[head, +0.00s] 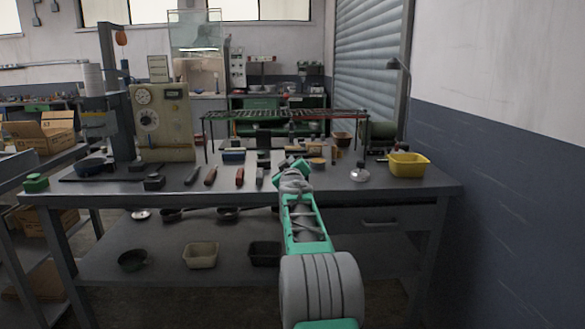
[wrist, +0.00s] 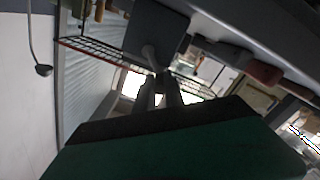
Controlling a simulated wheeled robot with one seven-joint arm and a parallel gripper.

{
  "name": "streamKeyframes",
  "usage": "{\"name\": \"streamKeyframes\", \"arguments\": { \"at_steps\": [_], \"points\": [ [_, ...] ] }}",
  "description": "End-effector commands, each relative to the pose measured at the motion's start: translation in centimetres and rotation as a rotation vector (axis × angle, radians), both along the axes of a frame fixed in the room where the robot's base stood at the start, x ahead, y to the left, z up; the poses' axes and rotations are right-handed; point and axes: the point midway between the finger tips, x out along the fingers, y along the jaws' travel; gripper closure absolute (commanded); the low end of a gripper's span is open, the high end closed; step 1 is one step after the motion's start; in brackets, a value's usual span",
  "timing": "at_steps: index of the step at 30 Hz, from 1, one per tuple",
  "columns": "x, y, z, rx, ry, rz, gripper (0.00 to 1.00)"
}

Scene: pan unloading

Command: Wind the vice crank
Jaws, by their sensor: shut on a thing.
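The dark vice (head: 263,139) stands on the workbench, just behind and left of my gripper (head: 291,165) in the head view. In the wrist view the vice looks like a dark grey block (wrist: 155,30), with the grey bent crank (wrist: 150,54) coming from it towards my fingers. My gripper (wrist: 159,86) is shut on the crank's end in the wrist view. My arm and gripper hide the crank in the head view, so its angle there cannot be told.
The workbench (head: 410,184) carries several hand tools left of my gripper, including a red-handled one (head: 211,176). A silver domed thing (head: 359,173) and a yellow bin (head: 408,165) stand to the right. A wire rack (head: 285,114) rises behind. The front right of the bench is clear.

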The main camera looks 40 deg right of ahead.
Motion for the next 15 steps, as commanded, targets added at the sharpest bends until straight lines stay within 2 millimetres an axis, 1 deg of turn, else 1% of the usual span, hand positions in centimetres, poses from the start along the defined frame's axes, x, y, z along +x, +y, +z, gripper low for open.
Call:
{"name": "streamKeyframes", "arguments": {
  "at_steps": [1,9,15],
  "points": [
    [0.1,0.2,-0.7,-0.030,0.027,0.001,1.00],
    [0.5,0.6,-1.5,-0.223,0.159,0.001,1.00],
    [0.6,0.8,-1.9,-0.327,0.230,0.001,1.00]
  ]
}}
